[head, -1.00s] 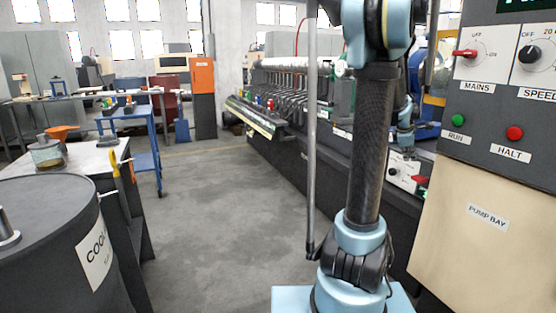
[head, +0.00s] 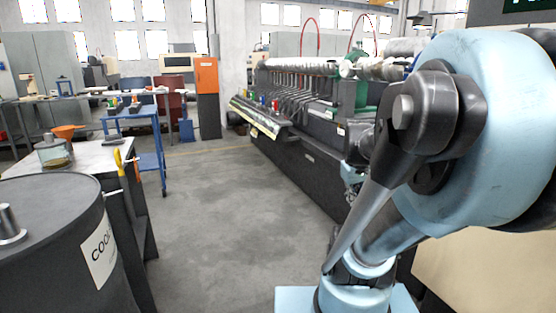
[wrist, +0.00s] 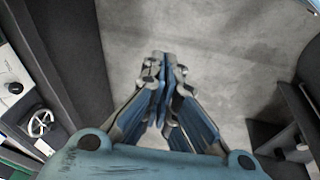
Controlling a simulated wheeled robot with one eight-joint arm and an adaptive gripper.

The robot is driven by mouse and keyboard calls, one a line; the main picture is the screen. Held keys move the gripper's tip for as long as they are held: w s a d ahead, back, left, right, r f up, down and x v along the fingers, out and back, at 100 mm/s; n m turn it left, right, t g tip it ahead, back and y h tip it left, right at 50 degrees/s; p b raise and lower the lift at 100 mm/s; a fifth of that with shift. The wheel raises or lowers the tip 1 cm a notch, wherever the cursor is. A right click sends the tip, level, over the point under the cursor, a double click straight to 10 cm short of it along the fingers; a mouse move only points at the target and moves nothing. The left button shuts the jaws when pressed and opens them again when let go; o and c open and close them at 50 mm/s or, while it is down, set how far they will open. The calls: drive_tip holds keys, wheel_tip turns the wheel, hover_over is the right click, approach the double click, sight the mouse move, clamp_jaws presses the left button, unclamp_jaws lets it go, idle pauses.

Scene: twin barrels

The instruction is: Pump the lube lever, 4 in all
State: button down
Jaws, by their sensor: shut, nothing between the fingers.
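I cannot make out the lube lever in either current view. My large pale blue and black arm links fill the right of the head view and hide the control panels there. My gripper (wrist: 160,70) shows in the wrist view with its fingers together and nothing between them. It points over bare grey concrete floor, apart from any object. A pale panel with a small handwheel (wrist: 40,122) and a dark round knob (wrist: 15,88) lies left of my gripper in the wrist view.
A dark barrel (head: 50,240) with a white label stands at the front left, beside a workbench (head: 90,158). A blue cart (head: 150,140) is behind. A long dark machine (head: 290,155) runs along the right. The floor (head: 225,220) between is clear.

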drive_tip(key=s+a+f+m+y, duration=0.1)
drive_tip(key=s+a+f+m, duration=0.2)
drive_tip(key=s+a+f, duration=0.2)
drive_tip(key=s, duration=0.3)
drive_tip(key=shift+s+a+f+g, duration=0.2)
drive_tip(key=shift+f+g, duration=0.15)
drive_tip(key=shift+g, duration=0.05)
drive_tip(key=shift+w+r, duration=0.1)
